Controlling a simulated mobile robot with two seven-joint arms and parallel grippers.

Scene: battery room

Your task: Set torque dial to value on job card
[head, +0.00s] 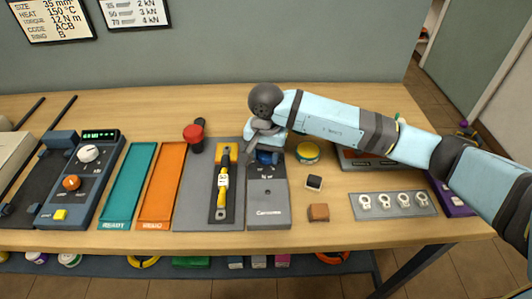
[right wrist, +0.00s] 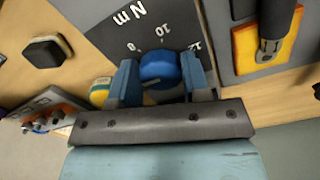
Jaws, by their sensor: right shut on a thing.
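The job card (head: 52,18) hangs on the back wall at the upper left, and its torque line reads 12 N m. The torque dial is a blue knob (head: 265,158) on a grey panel (head: 268,215) marked N m. In the right wrist view the blue knob (right wrist: 158,66) sits between the fingers, with 8, 10 and 12 printed around it. My right gripper (right wrist: 160,72) is shut on the knob; in the head view the gripper (head: 267,143) is over the panel and partly hides the knob. I cannot clearly tell which number the knob points to. My left gripper is not in view.
Left of the panel are a yellow-handled tool (head: 223,180), a red-topped lever (head: 194,134), an orange tray (head: 163,186), a teal tray (head: 128,186) and a control unit (head: 82,180). Right are a yellow-rimmed tin (head: 307,153), small blocks (head: 318,212) and a tag plate (head: 393,213).

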